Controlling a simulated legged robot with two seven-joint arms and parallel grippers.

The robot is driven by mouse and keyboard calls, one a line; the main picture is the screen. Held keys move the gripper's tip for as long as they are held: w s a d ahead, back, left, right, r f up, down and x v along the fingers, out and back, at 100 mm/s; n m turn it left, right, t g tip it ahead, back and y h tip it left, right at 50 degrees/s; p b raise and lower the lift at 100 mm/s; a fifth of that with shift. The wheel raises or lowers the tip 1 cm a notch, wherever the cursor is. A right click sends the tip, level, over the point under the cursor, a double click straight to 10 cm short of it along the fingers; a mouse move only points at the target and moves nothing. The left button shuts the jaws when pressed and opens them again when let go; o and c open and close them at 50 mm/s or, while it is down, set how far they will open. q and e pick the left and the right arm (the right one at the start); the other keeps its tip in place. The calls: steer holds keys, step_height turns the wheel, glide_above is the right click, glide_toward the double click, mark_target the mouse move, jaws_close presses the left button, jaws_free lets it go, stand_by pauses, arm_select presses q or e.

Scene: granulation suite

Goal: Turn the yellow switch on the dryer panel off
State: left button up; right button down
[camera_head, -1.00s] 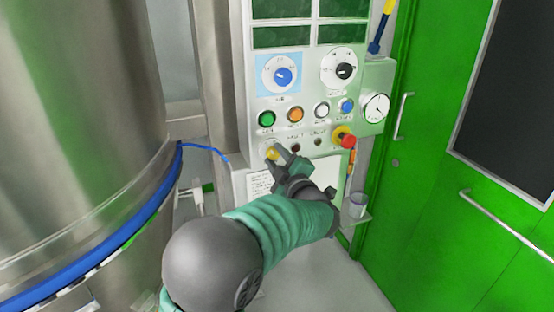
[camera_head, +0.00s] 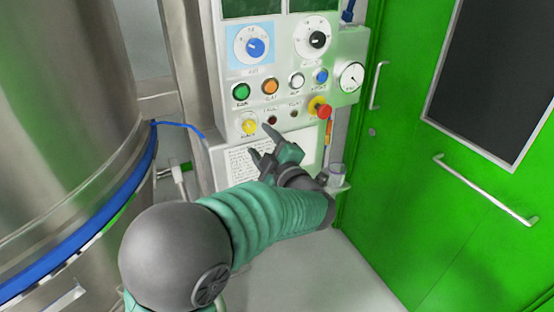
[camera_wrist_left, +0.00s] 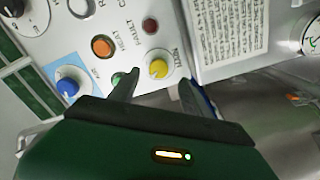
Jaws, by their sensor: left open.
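The yellow switch (camera_head: 249,127) is a small round knob in a pale ring, low on the left of the white dryer panel (camera_head: 275,62). In the left wrist view the yellow switch (camera_wrist_left: 158,68) shows in full, beyond and between the fingertips; its turn position is too small to read. My left gripper (camera_head: 261,143) is open and empty, just below and right of the switch in the head view, with a gap between them. The left gripper's two dark fingers also show in the left wrist view (camera_wrist_left: 158,82). My right gripper is not in view.
Near the switch are green (camera_head: 241,92) and orange (camera_head: 270,87) buttons, a blue knob (camera_head: 256,46) and a red emergency button (camera_head: 322,110). A steel vessel (camera_head: 65,120) stands left. A green door (camera_head: 400,200) is right. A cup (camera_head: 336,171) sits on a small shelf.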

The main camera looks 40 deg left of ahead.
arm_select(q)
steer(key=v, duration=1)
steer(key=shift+s+d, duration=0.15)
steer(key=shift+d, duration=0.2)
